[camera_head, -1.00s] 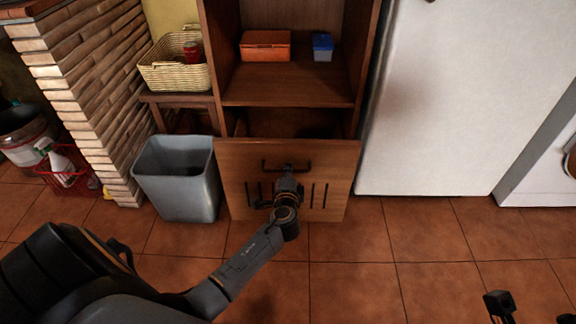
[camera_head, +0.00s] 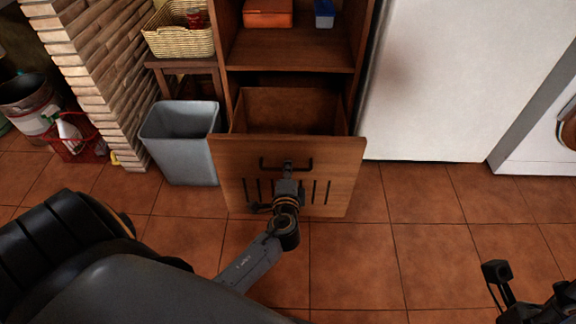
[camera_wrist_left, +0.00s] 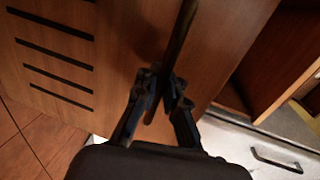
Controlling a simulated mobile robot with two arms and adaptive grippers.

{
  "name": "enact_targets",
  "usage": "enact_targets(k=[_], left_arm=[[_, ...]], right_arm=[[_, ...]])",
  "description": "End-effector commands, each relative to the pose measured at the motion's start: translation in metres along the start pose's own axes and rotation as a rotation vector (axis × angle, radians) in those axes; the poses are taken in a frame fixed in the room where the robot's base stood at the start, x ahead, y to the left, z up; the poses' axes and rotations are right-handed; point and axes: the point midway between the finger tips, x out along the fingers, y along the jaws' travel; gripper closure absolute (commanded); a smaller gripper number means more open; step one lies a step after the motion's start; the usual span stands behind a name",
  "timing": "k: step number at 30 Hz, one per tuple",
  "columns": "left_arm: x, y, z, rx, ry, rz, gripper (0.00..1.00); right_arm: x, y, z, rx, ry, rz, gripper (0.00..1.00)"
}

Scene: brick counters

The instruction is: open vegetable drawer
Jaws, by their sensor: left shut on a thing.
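The vegetable drawer (camera_head: 240,165) is a wooden drawer low in the brown cabinet, with dark vertical slots in its front. It stands pulled out, and its inside (camera_head: 290,110) shows from above and looks empty. Its dark bar handle (camera_head: 268,166) is near the top of the front. My left gripper (camera_head: 287,168) is shut on the handle. In the left wrist view the fingers (camera_wrist_left: 163,95) close around the dark handle bar (camera_wrist_left: 180,35) in front of the slotted wood. My right gripper (camera_head: 500,285) is at the lower right, away from the drawer, with its fingers spread apart.
A grey bin (camera_head: 180,145) stands just left of the drawer. A white fridge (camera_head: 440,80) is to its right. An orange box (camera_head: 268,12) and a blue container (camera_head: 324,14) sit on the shelf above. The tiled floor (camera_head: 430,230) in front is clear.

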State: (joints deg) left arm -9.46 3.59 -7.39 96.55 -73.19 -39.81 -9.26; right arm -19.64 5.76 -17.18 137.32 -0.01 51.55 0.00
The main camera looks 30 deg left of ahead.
Motion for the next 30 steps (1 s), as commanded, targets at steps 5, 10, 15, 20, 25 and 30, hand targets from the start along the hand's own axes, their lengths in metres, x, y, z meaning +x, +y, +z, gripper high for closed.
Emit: enact_targets(k=[5,10,15,20,25,30], left_arm=[[0.000,-0.001,0.000,0.000,0.000,-0.001,0.82],[0.000,-0.001,0.000,0.000,0.000,-0.001,0.68],[0.000,0.000,0.000,0.000,0.000,0.000,0.68],[-0.009,0.001,-0.001,0.000,0.001,0.001,0.68],[-0.040,0.001,0.000,-0.001,0.001,0.003,0.68],[-0.077,0.001,0.000,-0.001,0.001,0.003,0.68]], right_arm=[[0.000,0.000,0.000,0.000,-0.001,0.001,0.60],[-0.001,0.000,0.000,0.001,-0.005,0.002,0.60],[-0.002,0.000,-0.001,0.001,-0.007,0.006,0.60],[-0.001,0.000,-0.002,0.000,-0.003,0.005,0.60],[-0.001,0.000,-0.001,0.000,-0.003,0.004,0.60],[-0.001,0.000,-0.001,0.000,-0.003,0.003,0.60]])
